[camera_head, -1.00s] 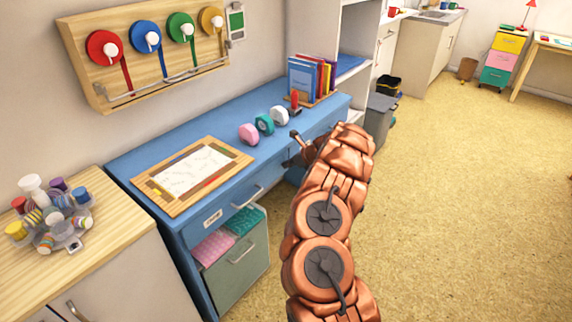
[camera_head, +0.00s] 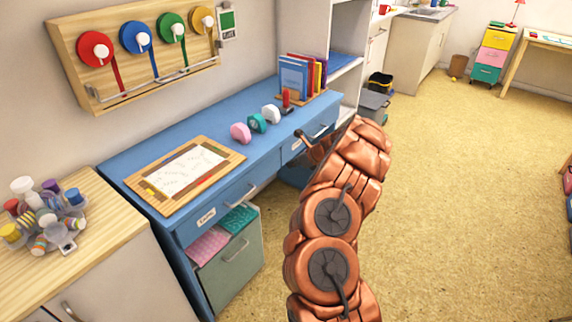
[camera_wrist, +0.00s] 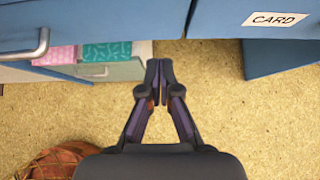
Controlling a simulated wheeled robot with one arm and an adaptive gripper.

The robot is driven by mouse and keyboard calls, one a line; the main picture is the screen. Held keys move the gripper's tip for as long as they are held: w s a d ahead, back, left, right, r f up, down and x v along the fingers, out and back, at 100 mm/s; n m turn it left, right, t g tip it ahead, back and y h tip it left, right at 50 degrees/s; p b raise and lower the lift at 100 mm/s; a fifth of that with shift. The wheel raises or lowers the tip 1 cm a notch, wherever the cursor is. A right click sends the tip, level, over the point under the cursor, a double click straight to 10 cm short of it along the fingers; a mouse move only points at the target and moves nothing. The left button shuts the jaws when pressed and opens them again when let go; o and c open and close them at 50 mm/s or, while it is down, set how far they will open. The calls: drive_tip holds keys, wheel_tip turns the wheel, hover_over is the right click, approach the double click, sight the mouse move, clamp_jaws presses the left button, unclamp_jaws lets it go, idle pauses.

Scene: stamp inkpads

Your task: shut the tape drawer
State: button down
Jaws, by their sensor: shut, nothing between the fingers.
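The blue desk (camera_head: 135,160) has two drawers side by side under its top. The left drawer (camera_head: 235,196) has a metal handle and a label too small to read surely. The right drawer (camera_head: 297,148) also has a handle and a pale label; in the wrist view its label reads CARD (camera_wrist: 274,19). How far either drawer stands out, I cannot tell surely. My gripper (camera_wrist: 159,66) is shut and empty, its tips in front of the desk, near the seam between the drawer fronts in the wrist view. My arm hides part of the desk's right side in the head view.
A grey-green bin (camera_head: 232,262) with pink and teal contents stands under the left drawer. Tape dispensers (camera_head: 257,123), books (camera_head: 295,75) and a framed sheet (camera_head: 184,172) are on the desk.

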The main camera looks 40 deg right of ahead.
drive_tip(key=v, duration=0.7)
drive_tip(key=shift+s+d, duration=0.15)
drive_tip(key=shift+d, duration=0.05)
drive_tip(key=shift+a, duration=0.1)
